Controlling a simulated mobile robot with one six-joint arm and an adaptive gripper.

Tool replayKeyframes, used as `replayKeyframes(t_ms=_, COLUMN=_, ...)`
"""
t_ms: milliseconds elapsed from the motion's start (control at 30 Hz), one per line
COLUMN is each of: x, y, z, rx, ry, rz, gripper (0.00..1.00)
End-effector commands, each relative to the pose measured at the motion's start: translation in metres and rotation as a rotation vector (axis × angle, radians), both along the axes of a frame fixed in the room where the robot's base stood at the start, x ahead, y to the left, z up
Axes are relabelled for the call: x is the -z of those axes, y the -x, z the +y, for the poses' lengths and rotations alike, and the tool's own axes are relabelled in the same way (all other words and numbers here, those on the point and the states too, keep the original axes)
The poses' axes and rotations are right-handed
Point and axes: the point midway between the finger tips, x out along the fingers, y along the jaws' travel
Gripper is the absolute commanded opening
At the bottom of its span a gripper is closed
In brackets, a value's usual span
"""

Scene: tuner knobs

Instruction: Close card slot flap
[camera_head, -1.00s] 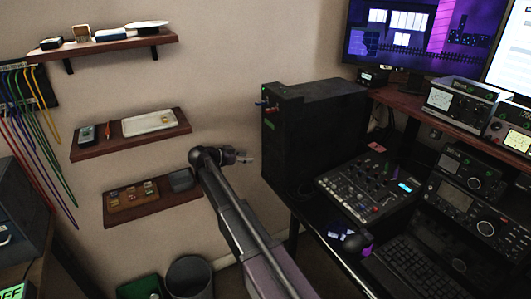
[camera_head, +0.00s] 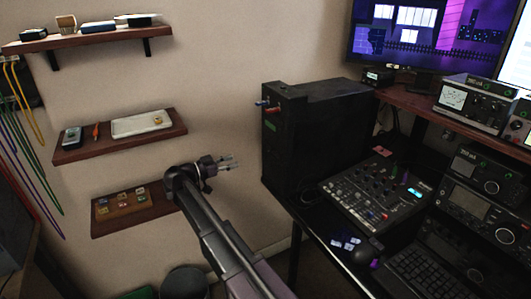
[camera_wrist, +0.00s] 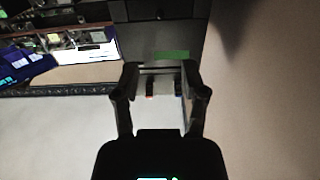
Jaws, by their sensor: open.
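The black tower case (camera_head: 310,130) stands on the desk, with a green label (camera_head: 270,126) on its front. A red and a blue lever (camera_head: 266,106) stick out above the label. I cannot make out the card slot flap as a separate part. My gripper (camera_head: 233,163) is open and empty, to the left of the tower and apart from it. In the wrist view, the fingers of my gripper (camera_wrist: 160,94) frame small orange and dark parts beyond them. The green label also shows in the wrist view (camera_wrist: 171,55).
A mixer (camera_head: 375,190) and a keyboard (camera_head: 425,270) lie on the desk to the right. Wall shelves (camera_head: 120,135) with small objects hang on the left. A bin (camera_head: 185,281) stands below. Bare wall lies between shelves and tower.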

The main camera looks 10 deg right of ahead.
Motion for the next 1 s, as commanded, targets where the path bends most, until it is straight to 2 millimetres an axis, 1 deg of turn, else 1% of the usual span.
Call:
replayKeyframes(t_ms=167, x=0.0, y=-0.004, z=-0.014, rx=0.002, ry=-0.001, rz=0.0, gripper=0.56)
replayKeyframes(t_ms=267, x=0.0, y=-0.007, z=-0.026, rx=0.003, ry=-0.001, rz=0.0, gripper=0.56)
replayKeyframes(t_ms=700, x=0.0, y=-0.029, z=-0.089, rx=0.004, ry=-0.001, rz=0.0, gripper=0.56)
replayKeyframes(t_ms=900, x=0.0, y=-0.037, z=-0.114, rx=0.004, ry=-0.001, rz=0.0, gripper=0.56)
replayKeyframes(t_ms=1000, x=0.0, y=-0.04, z=-0.122, rx=0.004, ry=-0.001, rz=0.0, gripper=0.56)
